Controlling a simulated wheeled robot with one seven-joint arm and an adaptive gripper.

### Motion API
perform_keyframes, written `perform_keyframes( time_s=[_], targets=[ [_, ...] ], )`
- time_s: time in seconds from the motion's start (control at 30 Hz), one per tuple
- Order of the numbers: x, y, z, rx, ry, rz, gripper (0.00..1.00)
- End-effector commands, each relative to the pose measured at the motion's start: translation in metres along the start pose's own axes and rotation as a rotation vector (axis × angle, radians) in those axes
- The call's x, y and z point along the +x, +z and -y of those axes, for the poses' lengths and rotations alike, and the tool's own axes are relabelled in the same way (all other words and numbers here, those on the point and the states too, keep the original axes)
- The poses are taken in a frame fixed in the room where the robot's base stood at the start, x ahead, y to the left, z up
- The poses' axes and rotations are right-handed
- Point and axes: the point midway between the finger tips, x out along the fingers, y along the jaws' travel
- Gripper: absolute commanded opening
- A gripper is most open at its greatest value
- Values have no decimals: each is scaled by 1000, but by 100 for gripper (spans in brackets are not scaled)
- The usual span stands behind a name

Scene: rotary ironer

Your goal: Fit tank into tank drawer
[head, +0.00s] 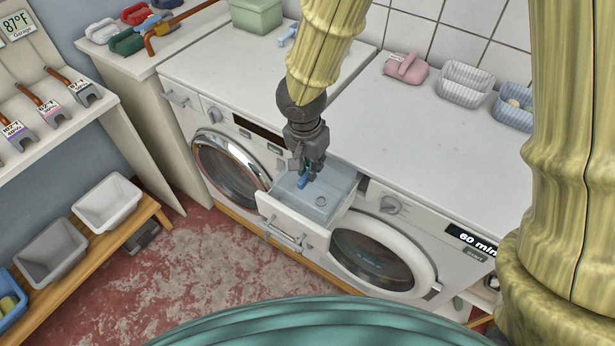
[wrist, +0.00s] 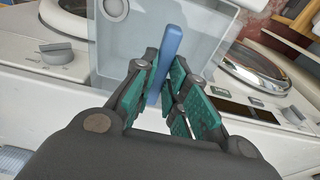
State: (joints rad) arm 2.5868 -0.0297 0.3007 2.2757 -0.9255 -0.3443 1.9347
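The tank (head: 309,207) is a pale blue-grey box with a round cap and a blue bar handle. It lies within the pulled-out white tank drawer (head: 285,222) on the front of the machine; I cannot tell whether it is fully seated. The tank (wrist: 205,45) also fills the upper middle of the wrist view. My gripper (head: 306,178) reaches down over the tank from above. In the wrist view my gripper (wrist: 167,65) has its teal-padded fingers on both sides of the blue handle (wrist: 170,50), closed against it. The fingers hide the handle's lower part.
Round machine doors stand left (head: 230,170) and right (head: 380,260) of the drawer, with a dial (head: 392,205) close to its right. The white top (head: 430,130) is mostly clear, with a pink item (head: 405,67) and baskets (head: 465,82) at the back. Floor in front is clear.

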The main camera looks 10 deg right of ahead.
Motion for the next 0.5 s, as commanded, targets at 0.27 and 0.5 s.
perform_keyframes(
  time_s=[0.27,0.5],
  targets=[
    [41,-7,12,-2,22,17,0],
    [64,-10,18,-4,29,24,0]
  ],
)
